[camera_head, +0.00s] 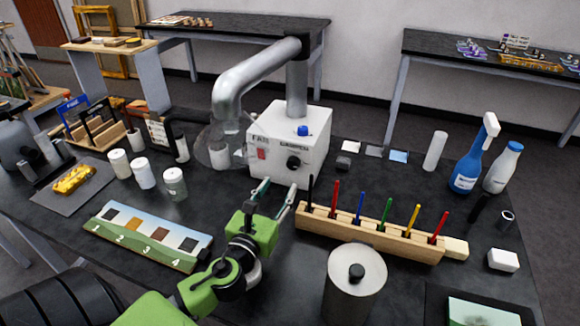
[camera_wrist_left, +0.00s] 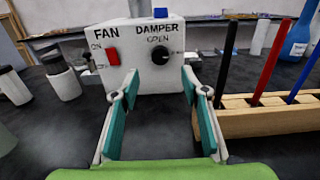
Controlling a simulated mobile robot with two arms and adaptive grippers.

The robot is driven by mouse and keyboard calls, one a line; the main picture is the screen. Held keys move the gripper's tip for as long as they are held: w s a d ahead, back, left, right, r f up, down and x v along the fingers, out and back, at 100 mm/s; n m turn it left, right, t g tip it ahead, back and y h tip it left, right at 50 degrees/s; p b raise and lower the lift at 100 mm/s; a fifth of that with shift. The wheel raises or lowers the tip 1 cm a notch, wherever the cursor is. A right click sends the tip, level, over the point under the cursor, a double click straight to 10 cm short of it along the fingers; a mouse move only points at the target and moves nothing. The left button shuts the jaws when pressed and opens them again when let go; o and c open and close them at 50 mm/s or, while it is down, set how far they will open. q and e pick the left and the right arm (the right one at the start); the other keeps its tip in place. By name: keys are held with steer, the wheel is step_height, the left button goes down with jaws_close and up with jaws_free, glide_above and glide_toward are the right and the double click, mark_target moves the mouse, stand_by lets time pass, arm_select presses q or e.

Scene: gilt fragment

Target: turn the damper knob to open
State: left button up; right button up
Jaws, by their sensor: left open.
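The damper knob (camera_head: 293,163) is a round black knob on the front of a white box (camera_head: 312,140) with a duct on top. In the left wrist view the knob (camera_wrist_left: 160,58) sits under the words DAMPER and OPEN, with a light pointer mark on its face. A red fan switch (camera_wrist_left: 113,56) is to its left. My left gripper (camera_head: 273,193) is open and empty, in front of the box and below the knob. In the left wrist view its teal-padded fingers (camera_wrist_left: 155,105) are spread, apart from the knob. My right gripper is not in view.
A wooden rack (camera_head: 370,233) of coloured tools stands close to the right of my left gripper. A metal canister (camera_head: 355,290) stands in front of the rack. A numbered colour board (camera_head: 148,236) and several jars (camera_head: 175,184) are to the left. A blue button (camera_head: 303,131) tops the box.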

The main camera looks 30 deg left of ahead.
mark_target(292, 165)
arm_select(q)
steer(key=p+x, duration=0.1)
steer(key=x, duration=0.8)
steer(key=shift+w, duration=0.2)
steer(key=c, duration=1.1)
